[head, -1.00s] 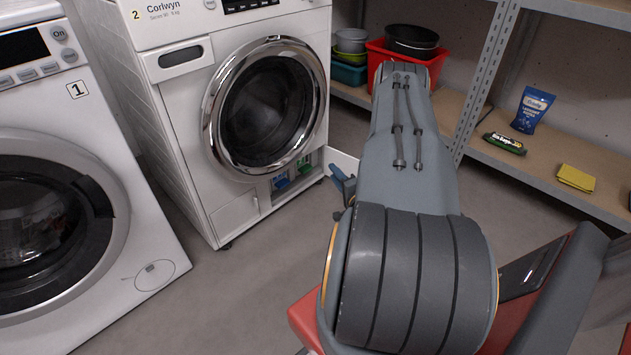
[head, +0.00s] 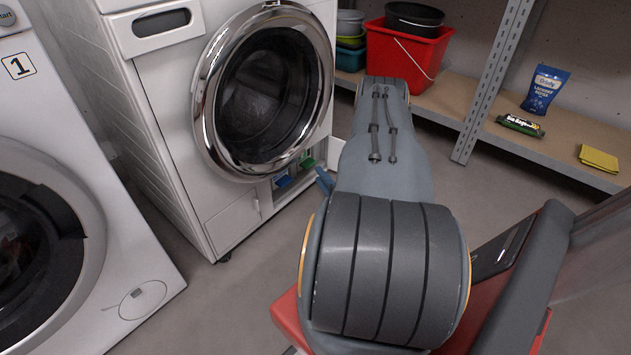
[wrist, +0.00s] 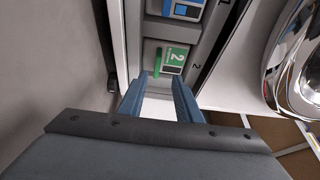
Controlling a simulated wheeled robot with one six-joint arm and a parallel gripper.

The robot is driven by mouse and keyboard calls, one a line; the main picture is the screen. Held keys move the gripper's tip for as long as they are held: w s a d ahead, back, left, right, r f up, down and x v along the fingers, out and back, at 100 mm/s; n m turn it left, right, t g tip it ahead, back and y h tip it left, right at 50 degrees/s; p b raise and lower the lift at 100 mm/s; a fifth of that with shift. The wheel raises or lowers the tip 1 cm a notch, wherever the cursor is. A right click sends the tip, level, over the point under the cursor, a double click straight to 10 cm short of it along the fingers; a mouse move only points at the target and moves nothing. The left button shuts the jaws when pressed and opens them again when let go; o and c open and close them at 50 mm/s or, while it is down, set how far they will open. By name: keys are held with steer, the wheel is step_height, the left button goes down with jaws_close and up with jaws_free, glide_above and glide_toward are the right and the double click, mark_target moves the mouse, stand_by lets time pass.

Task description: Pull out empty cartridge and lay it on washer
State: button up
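The washer marked 2 (head: 165,120) has an open compartment at its lower right. In it sit a blue cartridge (head: 283,180) and a green cartridge (head: 306,158). The wrist view shows the green cartridge (wrist: 174,59), labelled 2, with a raised green tab on its left side, and the blue cartridge (wrist: 186,9) beyond it. My gripper (wrist: 162,78) is open, its two blue fingers pointing at the green cartridge just short of it, with nothing between them. In the head view my arm hides most of the gripper; one blue finger (head: 325,182) shows. Which cartridge is empty I cannot tell.
A second washer, marked 1 (head: 80,230), stands at the left. A shelf (head: 455,95) behind my arm holds a red bucket (head: 385,60), a blue pouch (head: 545,88), a dark green packet (head: 520,125) and a yellow cloth (head: 598,158). Clear floor lies before the washers.

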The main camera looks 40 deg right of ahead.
mark_target(311, 173)
steer(key=b+x, duration=0.1)
steer(key=x, duration=0.1)
steer(key=b+x, duration=0.1)
steer(key=x, duration=0.2)
steer(key=b+x, duration=0.2)
steer(key=x, duration=0.1)
steer(key=shift+w+f, duration=0.15)
steer(key=shift+f, duration=0.2)
jaws_close()
